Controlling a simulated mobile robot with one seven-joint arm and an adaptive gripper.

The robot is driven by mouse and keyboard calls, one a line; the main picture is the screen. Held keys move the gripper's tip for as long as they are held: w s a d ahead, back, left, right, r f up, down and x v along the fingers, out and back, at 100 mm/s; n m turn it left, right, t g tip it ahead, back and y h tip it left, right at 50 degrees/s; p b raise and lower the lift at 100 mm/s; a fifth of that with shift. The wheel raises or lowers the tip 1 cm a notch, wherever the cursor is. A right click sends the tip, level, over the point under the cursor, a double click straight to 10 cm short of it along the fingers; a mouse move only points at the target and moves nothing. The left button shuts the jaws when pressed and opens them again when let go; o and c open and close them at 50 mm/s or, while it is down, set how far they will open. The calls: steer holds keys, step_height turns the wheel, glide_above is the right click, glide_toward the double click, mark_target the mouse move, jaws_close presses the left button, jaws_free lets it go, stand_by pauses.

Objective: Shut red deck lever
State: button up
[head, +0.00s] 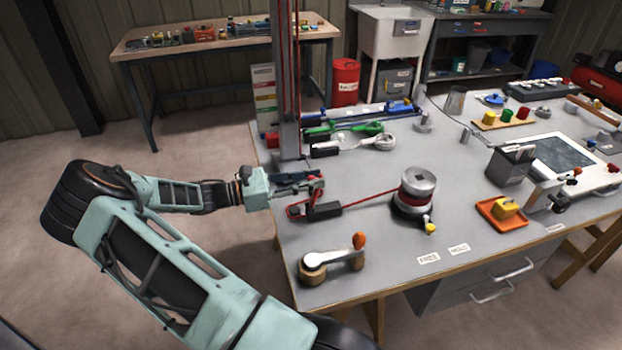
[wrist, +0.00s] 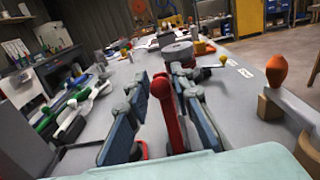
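The red deck lever (wrist: 170,115) stands up between the two fingers of my gripper (wrist: 169,85) in the wrist view, its round red knob at the top. The fingers are apart, one on each side of the lever, and I see no firm grip on it. In the head view my gripper (head: 310,180) is at the left part of the bench, just above the red and black fitting (head: 298,208). The gripper hides much of the lever there. A red line runs from the fitting to the winch drum (head: 417,190).
Green-handled (head: 365,130) and white-handled (head: 376,141) levers lie behind the gripper. An orange-knobbed crank (head: 335,259) stands at the near edge. An orange tray (head: 502,214) with a yellow block is at right. Free bench surface lies between the fitting and the crank.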

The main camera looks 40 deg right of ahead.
mark_target(320, 176)
jaws_close()
